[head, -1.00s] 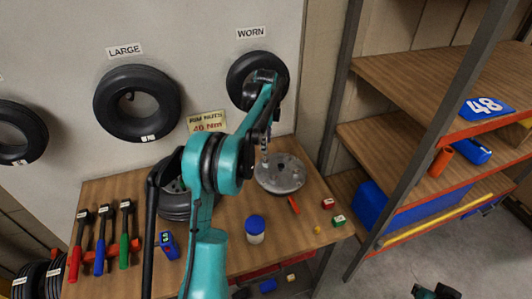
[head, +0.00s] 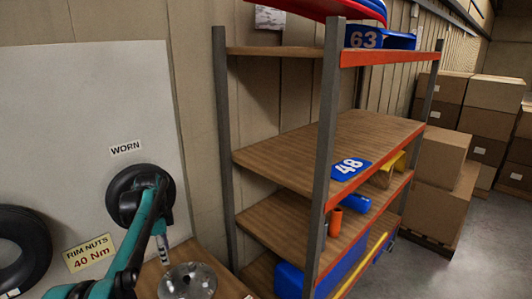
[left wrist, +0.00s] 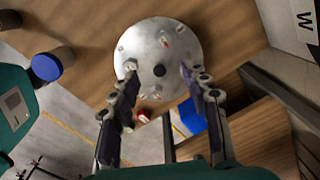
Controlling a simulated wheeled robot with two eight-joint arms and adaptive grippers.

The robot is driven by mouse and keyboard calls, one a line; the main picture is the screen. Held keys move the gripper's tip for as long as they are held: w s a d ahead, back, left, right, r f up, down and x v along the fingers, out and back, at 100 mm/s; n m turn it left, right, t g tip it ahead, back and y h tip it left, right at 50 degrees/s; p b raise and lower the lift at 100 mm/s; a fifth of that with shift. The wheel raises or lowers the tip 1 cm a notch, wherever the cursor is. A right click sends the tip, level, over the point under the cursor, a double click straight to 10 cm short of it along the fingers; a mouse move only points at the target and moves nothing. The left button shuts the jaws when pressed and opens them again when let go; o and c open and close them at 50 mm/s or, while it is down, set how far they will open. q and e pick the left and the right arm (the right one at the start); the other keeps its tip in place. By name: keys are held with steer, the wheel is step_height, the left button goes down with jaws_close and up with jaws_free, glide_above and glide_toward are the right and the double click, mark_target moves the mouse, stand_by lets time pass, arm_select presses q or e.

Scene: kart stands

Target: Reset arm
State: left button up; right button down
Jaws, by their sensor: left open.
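My left arm comes in from the lower left of the head view. Its gripper (head: 163,244) points down beside the round grey metal disc (head: 188,283) on the wooden bench (head: 232,287). In the left wrist view the two fingers of the gripper (left wrist: 158,78) are spread apart with nothing between them. The disc (left wrist: 158,30) lies beyond the fingertips, with several small studs or nuts on it. I cannot tell the exact gap between fingers and disc. My right gripper is not in view.
A worn tyre (head: 122,207) hangs on the wall panel behind my arm, with a large tyre (head: 35,243) to its left. A metal-framed shelf rack (head: 322,150) stands right of the bench. Stacked cardboard boxes (head: 435,190) stand beyond it. A blue-lidded jar (left wrist: 46,66) shows in the wrist view.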

arm_select(q)
steer(key=s+d+r+n+t+b, duration=0.2)
steer(key=s+d+r+n, duration=0.15)
steer(key=s+d, duration=0.4)
steer(key=s+d+f+n+t+b, duration=0.2)
steer(key=s+d+f+n, duration=0.3)
steer(key=s, duration=0.5)
steer(key=s+d+f+n+t+b, duration=0.2)
steer(key=s+d+f+n, duration=0.3)
steer(key=s, duration=0.5)
steer(key=shift+s+d+f+t, duration=0.4)
steer(key=shift+d+f, duration=0.45)
steer(key=shift+d, duration=0.25)
